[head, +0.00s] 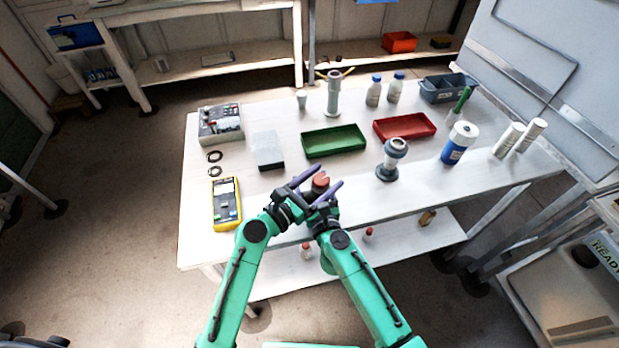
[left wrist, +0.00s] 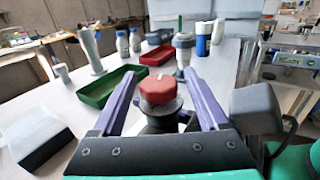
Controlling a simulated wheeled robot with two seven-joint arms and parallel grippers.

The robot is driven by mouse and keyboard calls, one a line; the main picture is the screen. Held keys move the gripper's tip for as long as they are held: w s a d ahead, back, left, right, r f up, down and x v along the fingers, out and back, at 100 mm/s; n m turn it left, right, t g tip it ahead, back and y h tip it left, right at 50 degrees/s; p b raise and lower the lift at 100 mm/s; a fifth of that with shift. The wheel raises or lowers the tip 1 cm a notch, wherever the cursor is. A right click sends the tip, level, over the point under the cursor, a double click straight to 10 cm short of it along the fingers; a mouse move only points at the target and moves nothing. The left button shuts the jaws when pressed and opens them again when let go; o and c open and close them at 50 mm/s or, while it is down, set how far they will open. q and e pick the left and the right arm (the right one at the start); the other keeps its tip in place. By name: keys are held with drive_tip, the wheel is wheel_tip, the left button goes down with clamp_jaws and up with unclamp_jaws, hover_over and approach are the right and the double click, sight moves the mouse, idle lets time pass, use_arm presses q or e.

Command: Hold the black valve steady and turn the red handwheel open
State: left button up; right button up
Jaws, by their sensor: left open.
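The red handwheel (head: 321,181) is near the front edge of the white table. In the left wrist view the red handwheel (left wrist: 158,90) sits on top of the black valve (left wrist: 160,116). My left gripper (head: 328,175) is open, with one purple finger on each side of the handwheel. In the left wrist view the fingers of this gripper (left wrist: 163,72) show gaps to the handwheel. My right gripper (head: 325,217) is close beside the left one, below the handwheel. Its fingers are hidden, and I cannot tell whether it holds the valve. Most of the valve body is hidden in the head view.
A green tray (head: 334,153) and a red tray (head: 433,123) lie behind the grippers. A grey block (head: 267,150) and a yellow meter (head: 227,214) are to the left. A grey-white fitting (head: 387,174) stands to the right. The front right tabletop is clear.

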use_arm(q)
drive_tip(key=m+g+h, duration=0.2)
drive_tip(key=g, duration=0.1)
drive_tip(key=m+g+h, duration=0.2)
drive_tip(key=m+g, duration=0.1)
drive_tip(key=shift+w+a+r+h, duration=0.1)
drive_tip(key=shift+w+h, duration=0.05)
drive_tip(key=shift+h, duration=0.15)
drive_tip(key=m+g, duration=0.2)
drive_tip(key=g, duration=0.1)
drive_tip(key=m+g+h, duration=0.1)
drive_tip(key=g, duration=0.2)
drive_tip(key=shift+m, duration=0.4)
drive_tip(key=a+f+n+t, duration=0.1)
drive_tip(key=a, duration=0.3)
drive_tip(key=a+f+t+y, duration=0.1)
drive_tip(key=a, duration=0.3)
drive_tip(key=a+f+n+t+y, duration=0.1)
drive_tip(key=a, duration=0.3)
drive_tip(key=shift+w+a+f+n, duration=0.1)
drive_tip(key=shift+w+f+n, duration=0.05)
drive_tip(key=shift+w+n, duration=0.15)
drive_tip(key=shift+w+f+n+t+y, duration=0.25)
drive_tip(key=shift+n+t+y, duration=0.2)
drive_tip(key=shift+y, duration=0.25)
drive_tip(key=shift+w+a+n+t+y, duration=0.1)
drive_tip(key=shift+w+n+t+y, duration=0.35)
drive_tip(key=shift+t, duration=0.3)
drive_tip(key=shift+s, duration=0.15)
